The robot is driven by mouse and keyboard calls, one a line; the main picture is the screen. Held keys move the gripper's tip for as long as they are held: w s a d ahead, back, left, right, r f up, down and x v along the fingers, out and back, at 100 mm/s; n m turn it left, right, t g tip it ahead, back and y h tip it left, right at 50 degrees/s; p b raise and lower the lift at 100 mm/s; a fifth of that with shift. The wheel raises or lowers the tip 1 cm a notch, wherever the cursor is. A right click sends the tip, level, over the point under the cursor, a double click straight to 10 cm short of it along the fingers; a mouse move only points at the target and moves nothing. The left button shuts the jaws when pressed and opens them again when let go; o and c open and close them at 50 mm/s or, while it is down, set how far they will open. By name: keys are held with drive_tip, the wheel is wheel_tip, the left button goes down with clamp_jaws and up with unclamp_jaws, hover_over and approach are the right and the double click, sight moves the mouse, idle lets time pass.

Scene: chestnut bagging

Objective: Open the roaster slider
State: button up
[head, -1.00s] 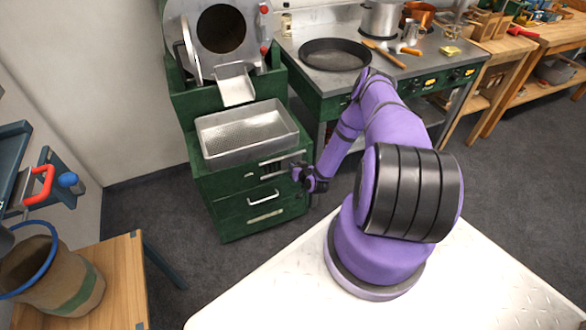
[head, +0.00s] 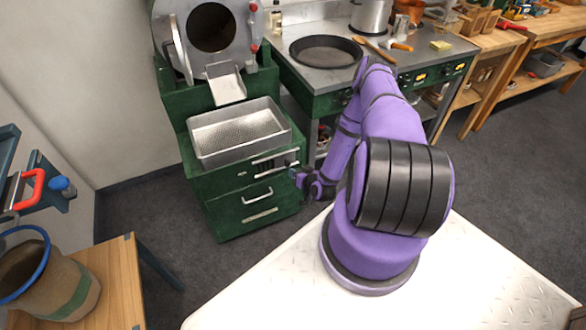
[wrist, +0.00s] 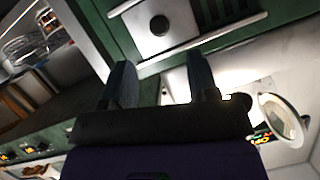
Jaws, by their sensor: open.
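The roaster slider appears to be the small metal plate (head: 271,164) between two pale rails, high on the front of the green roaster base (head: 228,214). In the wrist view the metal plate (wrist: 177,22) carries a dark round knob (wrist: 160,24). My gripper (head: 294,172) is at the right end of these rails. In the wrist view its two dark fingers (wrist: 161,78) are apart, with nothing seen between them. They point toward the plate, and the knob lies beyond the tips. I cannot tell whether either finger touches the rails.
A perforated metal tray (head: 238,135) sits on the roaster base under the chute (head: 226,83). A drawer handle (head: 257,197) sticks out below the slider. A stove counter with a black pan (head: 326,51) stands right of the roaster. A sack (head: 50,292) rests on the wooden table at left.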

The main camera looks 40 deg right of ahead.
drive_tip(key=shift+v, duration=1.2)
